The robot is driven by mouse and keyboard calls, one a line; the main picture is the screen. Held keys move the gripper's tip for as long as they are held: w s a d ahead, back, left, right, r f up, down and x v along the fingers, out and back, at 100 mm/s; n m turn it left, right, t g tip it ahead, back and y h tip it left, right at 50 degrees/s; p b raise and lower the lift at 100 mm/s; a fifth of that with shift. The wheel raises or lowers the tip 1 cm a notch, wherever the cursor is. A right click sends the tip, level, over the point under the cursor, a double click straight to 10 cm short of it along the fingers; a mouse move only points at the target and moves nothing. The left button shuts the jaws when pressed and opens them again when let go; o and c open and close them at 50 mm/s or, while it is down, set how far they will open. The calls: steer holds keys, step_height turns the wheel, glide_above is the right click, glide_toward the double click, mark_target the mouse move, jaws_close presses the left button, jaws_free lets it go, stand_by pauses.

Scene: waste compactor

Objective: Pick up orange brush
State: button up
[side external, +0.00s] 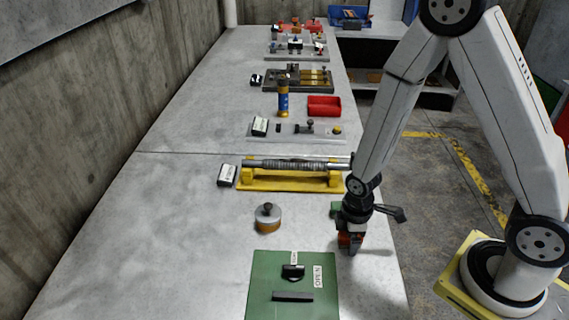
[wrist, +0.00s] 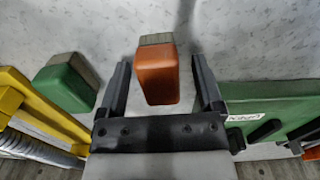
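The orange brush (wrist: 157,75) stands between the two fingers of my gripper (wrist: 160,62) in the wrist view, with a gap visible on each side. It has a grey-brown bristle end. My gripper is open and points down over the table's right edge area in the side view, where the orange brush (side external: 346,240) is partly hidden by the fingers. A green brush (wrist: 68,84) lies just left of the left finger in the wrist view. It also shows in the side view (side external: 336,209), beside my gripper.
A yellow stand (side external: 255,184) holding a metal rod lies behind. A round orange-and-grey pot (side external: 267,220) stands left. The left side of the table is clear.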

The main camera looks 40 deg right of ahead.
jaws_close()
steer(key=shift+r, duration=0.1)
steer(key=shift+r, duration=4.9)
